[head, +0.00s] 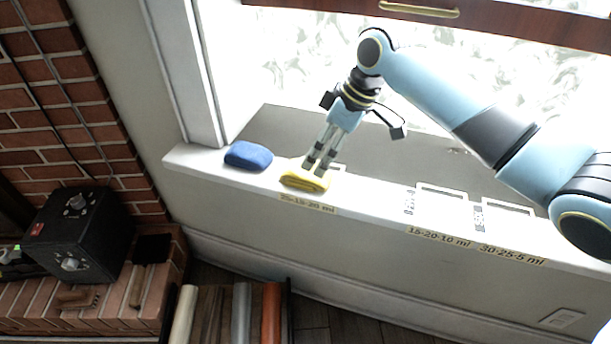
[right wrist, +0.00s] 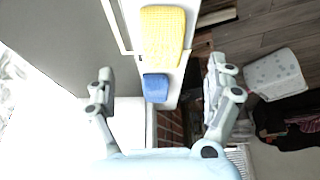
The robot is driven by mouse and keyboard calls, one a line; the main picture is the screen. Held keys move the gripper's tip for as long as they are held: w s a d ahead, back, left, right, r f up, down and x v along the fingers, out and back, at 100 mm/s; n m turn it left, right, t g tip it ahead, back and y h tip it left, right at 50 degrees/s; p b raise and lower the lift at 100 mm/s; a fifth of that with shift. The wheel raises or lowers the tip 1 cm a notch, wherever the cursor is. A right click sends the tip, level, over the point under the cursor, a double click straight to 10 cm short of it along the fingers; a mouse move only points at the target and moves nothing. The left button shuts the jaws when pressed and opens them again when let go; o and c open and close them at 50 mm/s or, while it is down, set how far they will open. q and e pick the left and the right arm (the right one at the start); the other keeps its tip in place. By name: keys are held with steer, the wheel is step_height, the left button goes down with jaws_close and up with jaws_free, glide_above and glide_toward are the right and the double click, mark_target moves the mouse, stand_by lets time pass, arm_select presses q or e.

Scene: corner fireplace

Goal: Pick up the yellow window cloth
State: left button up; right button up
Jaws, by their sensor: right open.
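The yellow window cloth (head: 304,182) lies folded on the white window sill, behind a label reading "25-15-20 ml". It also shows in the right wrist view (right wrist: 162,33), near the top middle. My right gripper (head: 318,163) is just above the cloth in the head view, pointing down, and its fingertips hide part of the cloth's back edge. In the right wrist view the two fingers (right wrist: 160,80) are wide apart, with nothing between their pads. I cannot tell whether the fingertips touch the cloth. My left gripper is in neither view.
A blue cloth or sponge (head: 248,155) lies on the sill just left of the yellow cloth. White outlined frames (head: 441,203) and labels mark the sill to the right. A black box with knobs (head: 78,235) stands on the brick hearth at left. A wooden window rail (head: 520,25) crosses above.

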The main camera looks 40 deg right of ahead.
mark_target(306, 174)
steer(key=b+x, duration=0.1)
steer(key=x, duration=0.6)
steer(key=shift+a+f, duration=0.15)
steer(key=shift+a, duration=0.1)
steer(key=c, duration=1.2)
